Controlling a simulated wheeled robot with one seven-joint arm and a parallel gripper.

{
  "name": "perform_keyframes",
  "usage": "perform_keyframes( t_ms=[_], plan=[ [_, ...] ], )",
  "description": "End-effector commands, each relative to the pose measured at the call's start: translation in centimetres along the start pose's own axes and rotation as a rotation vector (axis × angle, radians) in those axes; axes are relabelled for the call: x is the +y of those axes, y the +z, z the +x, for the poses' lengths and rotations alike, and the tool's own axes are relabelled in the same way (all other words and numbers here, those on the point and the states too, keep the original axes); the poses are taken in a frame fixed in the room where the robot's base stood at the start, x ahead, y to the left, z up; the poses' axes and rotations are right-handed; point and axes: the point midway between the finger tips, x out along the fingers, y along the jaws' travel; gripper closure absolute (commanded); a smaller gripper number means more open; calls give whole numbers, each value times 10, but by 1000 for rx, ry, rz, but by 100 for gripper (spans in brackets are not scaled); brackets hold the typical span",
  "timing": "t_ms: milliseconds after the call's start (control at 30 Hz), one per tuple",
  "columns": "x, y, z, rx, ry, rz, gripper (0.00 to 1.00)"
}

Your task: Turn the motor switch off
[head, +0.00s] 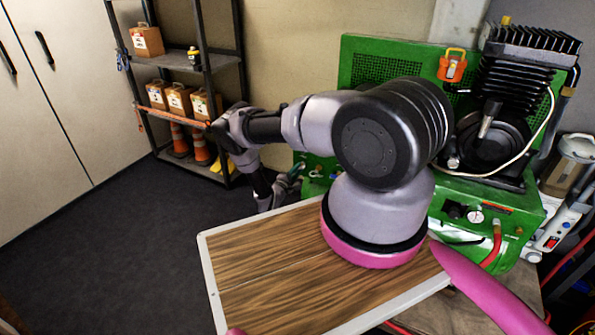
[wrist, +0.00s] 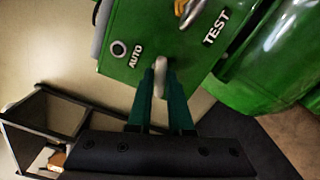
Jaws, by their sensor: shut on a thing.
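The green machine box (wrist: 170,40) fills the upper part of the wrist view, with the white labels AUTO and TEST on its face. My gripper (wrist: 160,80) has its two dark green fingers shut on a pale rounded lever (wrist: 160,74) at the box's lower edge. This lever looks like the motor switch, but no label names it, and the fingers partly hide it. In the head view my gripper (head: 288,184) is small and dark at the left side of the green compressor (head: 365,70), and my arm hides part of the machine.
A round metal fitting (wrist: 119,48) sits beside AUTO, and a yellow and metal part (wrist: 190,10) is above. A wood-topped board (head: 270,260) lies below my arm. A shelf (head: 200,95) with boxes and cones stands at the back left. The dark floor (head: 120,240) is clear.

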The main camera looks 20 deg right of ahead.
Motion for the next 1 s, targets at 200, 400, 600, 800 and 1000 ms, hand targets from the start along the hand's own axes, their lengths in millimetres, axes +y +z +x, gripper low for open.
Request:
perform_keyframes(
  t_ms=[200, 400, 600, 800, 1000],
  plan=[
    [0, -1, -1, 2, 0, 173, 100],
    [0, 0, 0, 1, 0, 291, 100],
    [0, 0, 0, 1, 0, 360, 100],
    [0, 0, 0, 0, 0, 388, 100],
    [0, 0, 0, 0, -1, 392, 100]
  ],
)
